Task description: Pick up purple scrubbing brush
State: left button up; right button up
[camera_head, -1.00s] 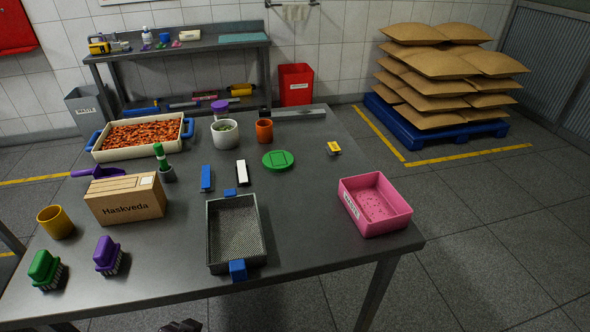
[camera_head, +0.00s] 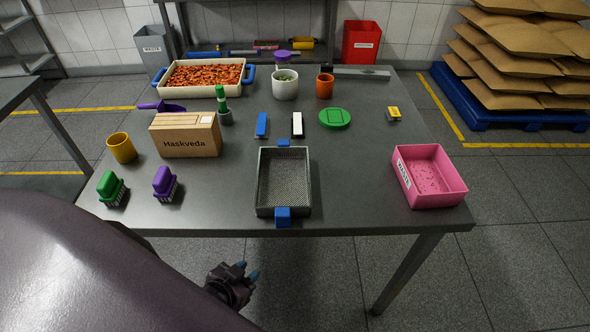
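The purple scrubbing brush (camera_head: 164,183) stands near the front left edge of the grey table (camera_head: 350,215), with its pale bristles downward. It is right of a green scrubbing brush (camera_head: 111,187). My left arm fills the lower left of the view. My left gripper (camera_head: 248,270) is low in front of the table's edge, right of and below the purple brush and apart from it. My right gripper is not in view.
A yellow cup (camera_head: 122,148) and a cardboard box (camera_head: 186,137) stand behind the brushes. A mesh tray (camera_head: 261,190) is to their right, and a pink bin (camera_head: 437,190) is at the right edge. Bare table lies between purple brush and tray.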

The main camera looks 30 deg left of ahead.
aim_at(164, 183)
jog(key=j+u, duration=0.1)
jog(key=u, duration=0.3)
jog(key=k+j+u, duration=0.1)
jog(key=u, duration=0.3)
jog(key=j+u, duration=0.2)
jog(key=u, duration=0.15)
jog(key=j+u, duration=0.15)
jog(key=u, duration=0.25)
jog(key=k+u, duration=0.1)
jog(key=u, duration=0.3)
jog(key=k+u, duration=0.15)
jog(key=u, duration=0.2)
jog(key=k+u, duration=0.15)
jog(key=u, duration=0.25)
